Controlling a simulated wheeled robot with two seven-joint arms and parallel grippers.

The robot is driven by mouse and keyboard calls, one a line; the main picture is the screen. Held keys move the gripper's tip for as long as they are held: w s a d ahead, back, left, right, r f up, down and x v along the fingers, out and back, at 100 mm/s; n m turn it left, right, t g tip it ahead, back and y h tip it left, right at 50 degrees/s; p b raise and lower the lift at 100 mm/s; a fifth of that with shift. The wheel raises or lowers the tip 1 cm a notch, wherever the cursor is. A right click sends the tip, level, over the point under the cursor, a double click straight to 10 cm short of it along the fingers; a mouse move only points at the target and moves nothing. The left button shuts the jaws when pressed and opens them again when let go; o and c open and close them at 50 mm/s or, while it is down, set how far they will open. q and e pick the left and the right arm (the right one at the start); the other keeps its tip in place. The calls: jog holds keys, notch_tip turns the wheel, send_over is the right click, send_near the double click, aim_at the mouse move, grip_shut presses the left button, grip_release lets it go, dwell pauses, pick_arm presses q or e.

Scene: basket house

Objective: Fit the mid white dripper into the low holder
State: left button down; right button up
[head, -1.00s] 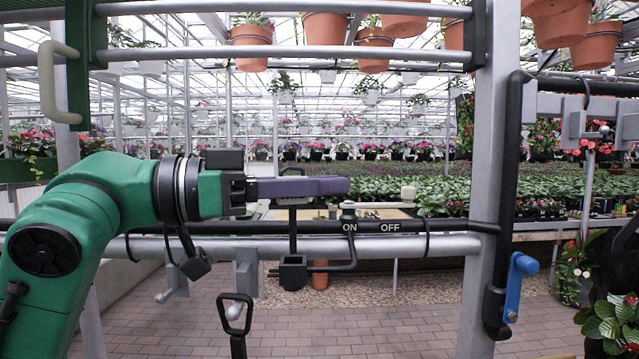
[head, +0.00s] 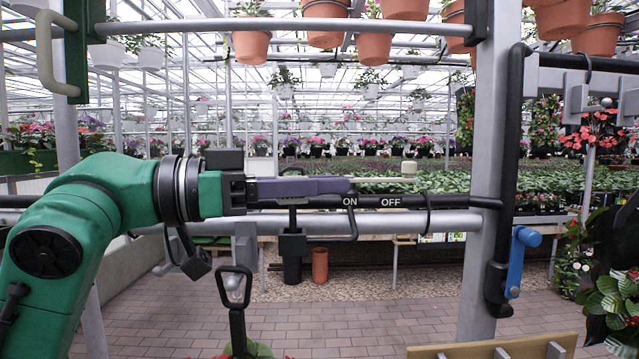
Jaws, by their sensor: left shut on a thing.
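My left gripper (head: 345,186) reaches in from the left at mid-height, its long purple fingers pointing right and closed in front of the rail. Whatever it grips is almost wholly hidden by the fingers; a small dark piece shows above them, and I cannot tell if it belongs to the held thing. My right gripper is not in view.
A black rail marked ON and OFF (head: 371,202) runs behind the gripper, above a grey pipe (head: 400,224). A grey post (head: 480,170) and a blue handle (head: 517,262) stand right. A black triangular handle (head: 236,284) rises below. A wooden board (head: 490,347) lies bottom right.

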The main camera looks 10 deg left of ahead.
pick_arm(q)
jog(key=shift+f+b, duration=0.95)
jog(key=shift+f, duration=0.4)
jog(key=c, duration=0.8)
grip_release()
jog(key=shift+r, duration=0.1)
jog(key=b+v, duration=0.4)
jog(key=v, duration=1)
jog(key=shift+s+a, duration=0.15)
jog(key=shift+a, duration=0.15)
